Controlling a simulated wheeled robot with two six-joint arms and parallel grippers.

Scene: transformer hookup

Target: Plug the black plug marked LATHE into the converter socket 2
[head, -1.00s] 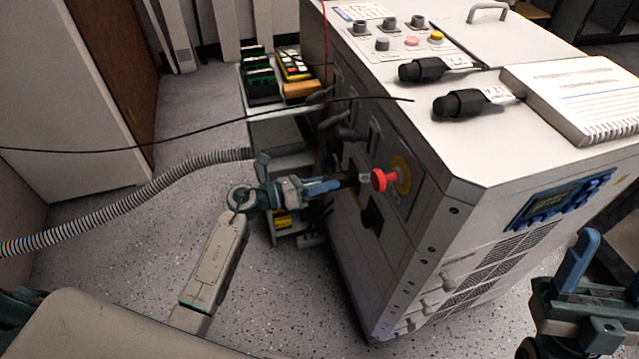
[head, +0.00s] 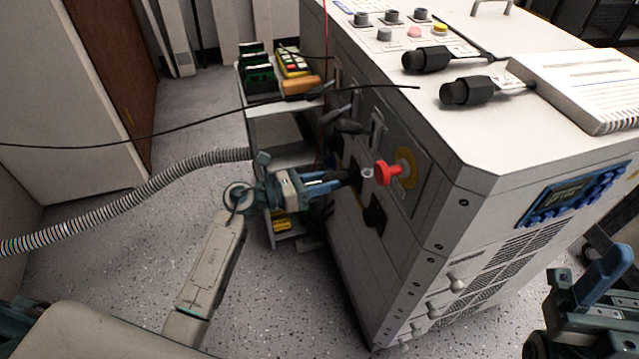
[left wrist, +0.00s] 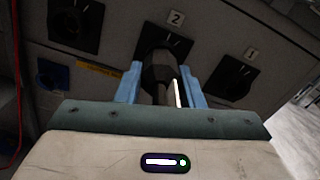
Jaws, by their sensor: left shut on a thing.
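My left gripper (head: 325,184) is shut on a black plug (left wrist: 158,76), with a blue finger on each side of it in the left wrist view. The plug points at the converter's side panel, at the black socket under the label 2 (left wrist: 175,17). Its front overlaps that socket, and I cannot tell how deep it sits. The plug's marking is not readable. Socket 1 (left wrist: 232,77) is empty, to the right; it also shows in the head view (head: 375,212). My right gripper (head: 588,295) is at the lower right, partly cut off, its opening unclear.
A red knob (head: 388,172) juts out close to my left gripper. Another socket (left wrist: 75,25) is left of socket 2. A shelf cart (head: 290,120) stands behind.

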